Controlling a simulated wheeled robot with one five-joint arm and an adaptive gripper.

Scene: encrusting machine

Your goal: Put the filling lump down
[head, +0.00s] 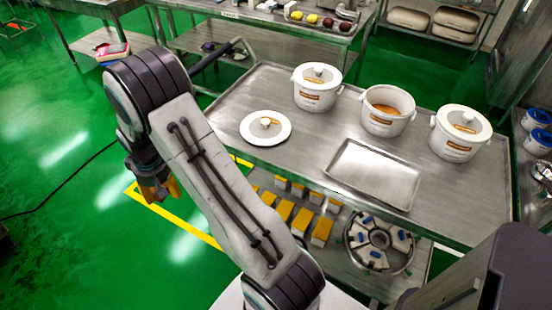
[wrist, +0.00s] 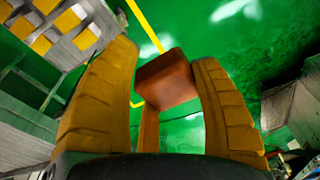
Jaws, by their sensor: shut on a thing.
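My gripper (wrist: 168,95) is shut on the filling lump (wrist: 166,80), a brown-orange block between its two ridged orange fingers. In the head view my gripper (head: 155,190) hangs at the left, beyond the left edge of the steel table (head: 312,132). Green floor with a yellow line shows beneath it in both views.
An open white pot (head: 387,122) with orange filling stands between two lidded pots (head: 317,92) (head: 458,138). A loose lid (head: 265,128) and an empty metal tray (head: 373,174) lie on the table. Yellow-and-white blocks (head: 302,221) and a round divided tray (head: 379,241) sit on the lower shelf.

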